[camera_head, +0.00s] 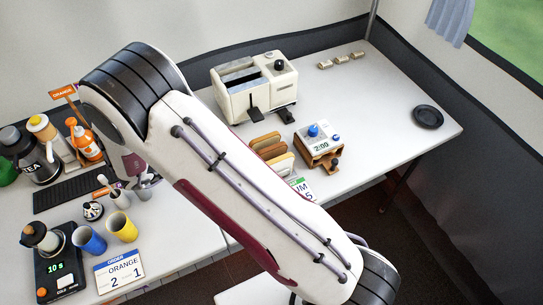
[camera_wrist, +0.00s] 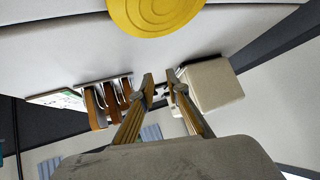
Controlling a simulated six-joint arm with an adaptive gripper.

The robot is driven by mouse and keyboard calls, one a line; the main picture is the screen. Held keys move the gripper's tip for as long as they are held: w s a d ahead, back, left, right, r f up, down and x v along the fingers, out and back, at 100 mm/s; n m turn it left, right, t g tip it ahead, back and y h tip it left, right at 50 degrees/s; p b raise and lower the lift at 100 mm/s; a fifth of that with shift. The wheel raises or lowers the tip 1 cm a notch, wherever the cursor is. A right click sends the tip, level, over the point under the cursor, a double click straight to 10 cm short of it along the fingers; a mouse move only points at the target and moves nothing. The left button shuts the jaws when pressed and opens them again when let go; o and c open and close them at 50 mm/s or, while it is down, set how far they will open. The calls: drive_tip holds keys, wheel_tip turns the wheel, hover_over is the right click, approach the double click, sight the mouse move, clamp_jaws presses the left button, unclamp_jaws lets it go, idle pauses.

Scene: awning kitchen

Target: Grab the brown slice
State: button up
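Several bread slices stand in a row beside the toaster in the head view. The ones at the back are brown (camera_head: 265,139), and the front one is pale (camera_head: 280,164). In the wrist view, brown-toned slices (camera_wrist: 111,101) stand in a wire rack left of my fingers, apart from them. I cannot tell surely which single slice is the brown one. My gripper (camera_wrist: 160,77) is open, with nothing between its fingertips. In the head view my arm covers most of the gripper.
A cream toaster (camera_head: 254,86) stands behind the slices, and a timer (camera_head: 318,144) reading 2:00 is right of them. A black plate (camera_head: 427,117) lies far right. Blue (camera_head: 89,241) and yellow (camera_head: 122,227) cups stand front left. The counter's right part is mostly clear.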

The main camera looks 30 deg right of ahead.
sight(268, 149)
drive_tip(key=s+d+r+m+g+h, duration=0.3)
drive_tip(key=s+d+r+g+h, duration=0.1)
drive_tip(key=s+r, duration=0.3)
drive_tip(key=shift+s+d+g+h, duration=0.3)
drive_tip(key=shift+s+d+g, duration=0.1)
drive_tip(key=shift+s+d, duration=0.45)
drive_tip(key=shift+d, duration=0.15)
drive_tip(key=shift+x, duration=3.3)
drive_tip(key=shift+w+f, duration=0.1)
drive_tip(key=shift+f+x, duration=0.25)
drive_tip(key=shift+x, duration=2.3)
